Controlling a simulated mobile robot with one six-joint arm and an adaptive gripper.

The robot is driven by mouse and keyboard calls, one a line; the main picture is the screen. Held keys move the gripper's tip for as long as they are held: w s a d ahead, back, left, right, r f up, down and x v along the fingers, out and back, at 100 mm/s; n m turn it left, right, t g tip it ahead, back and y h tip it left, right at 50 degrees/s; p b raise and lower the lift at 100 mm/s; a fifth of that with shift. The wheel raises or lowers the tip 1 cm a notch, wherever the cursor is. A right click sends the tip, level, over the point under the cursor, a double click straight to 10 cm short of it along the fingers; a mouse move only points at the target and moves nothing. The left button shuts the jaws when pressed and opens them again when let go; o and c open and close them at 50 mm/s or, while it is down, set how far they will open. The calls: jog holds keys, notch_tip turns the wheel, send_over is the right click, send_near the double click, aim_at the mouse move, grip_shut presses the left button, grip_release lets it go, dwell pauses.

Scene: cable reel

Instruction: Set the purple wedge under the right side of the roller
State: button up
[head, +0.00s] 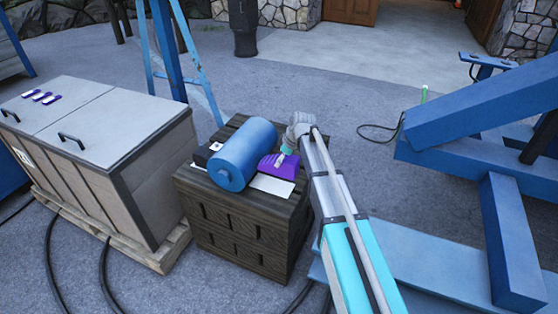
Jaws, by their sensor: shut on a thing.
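The blue roller (244,153) lies on top of a dark wooden crate (245,234). The purple wedge (277,166) is at the right side of the roller, over a white patch (272,185) on the crate top. It looks close against the roller, but I cannot tell whether they touch. My gripper (287,157) comes in from the right and is shut on the purple wedge. Its fingers are small and partly hidden here.
A grey chest (100,140) with two lids stands at left, with several purple and white pieces (41,97) on it. A blue tripod frame (172,50) stands behind. Blue beams (480,110) fill the right. Black cables (105,265) lie on the floor. Open paving lies behind the crate.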

jog(key=shift+f, duration=0.15)
jog(key=shift+a+f+b, duration=0.1)
jog(key=shift+f+b, duration=4.05)
jog(key=shift+b, duration=0.15)
jog(key=shift+w+a, duration=0.3)
jog(key=shift+a, duration=0.5)
jog(key=shift+w+a, duration=0.3)
jog(key=shift+a, duration=0.45)
jog(key=o, duration=1.1)
jog(key=shift+c, duration=0.2)
